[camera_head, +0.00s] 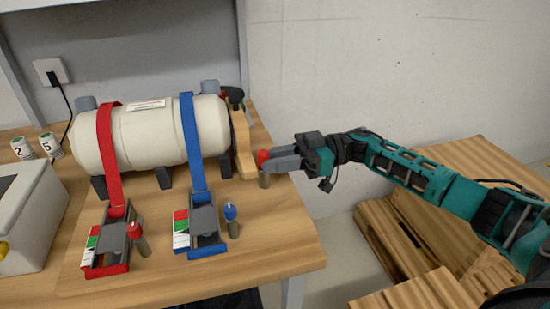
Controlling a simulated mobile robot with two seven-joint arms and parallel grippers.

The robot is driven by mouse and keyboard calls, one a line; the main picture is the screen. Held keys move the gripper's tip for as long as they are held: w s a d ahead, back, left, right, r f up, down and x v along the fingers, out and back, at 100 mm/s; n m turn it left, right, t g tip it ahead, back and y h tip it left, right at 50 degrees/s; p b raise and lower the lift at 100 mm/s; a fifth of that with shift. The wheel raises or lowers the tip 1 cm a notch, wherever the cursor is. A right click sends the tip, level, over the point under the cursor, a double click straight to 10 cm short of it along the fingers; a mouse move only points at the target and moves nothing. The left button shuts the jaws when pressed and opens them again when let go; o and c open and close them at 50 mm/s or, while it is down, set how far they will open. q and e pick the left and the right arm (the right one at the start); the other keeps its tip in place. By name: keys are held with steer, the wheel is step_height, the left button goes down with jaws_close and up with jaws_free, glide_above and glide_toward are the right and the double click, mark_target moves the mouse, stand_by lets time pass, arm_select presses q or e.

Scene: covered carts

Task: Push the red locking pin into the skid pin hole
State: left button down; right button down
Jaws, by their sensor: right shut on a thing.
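My right gripper (272,161) reaches in from the right and is shut on a red-topped pin (264,180) with a grey metal shaft. The pin is upright at the right edge of the table, beside the wooden end piece (245,147) of the tank's skid. Whether its lower end is in a hole or above one cannot be told, and I cannot make out the skid pin hole. Another red-headed pin (142,244) stands by the red strap's buckle, and a blue-headed pin (231,216) by the blue one. My left gripper is out of view.
A cream tank (150,135) lies on dark supports under a red strap (108,150) and a blue strap (191,140). Numbered cans (51,145) and a grey box (30,220) are at left. The table's front right corner is clear. Brown slatted pallets (400,240) lie at right.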

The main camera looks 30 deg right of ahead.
steer(key=c, duration=0.9)
jaws_free()
steer(key=shift+d+f, duration=0.1)
steer(key=shift+d, duration=0.05)
steer(key=b+v, duration=0.1)
steer(key=v, duration=1.1)
steer(key=shift+d+b, duration=0.3)
steer(key=shift+b, duration=0.05)
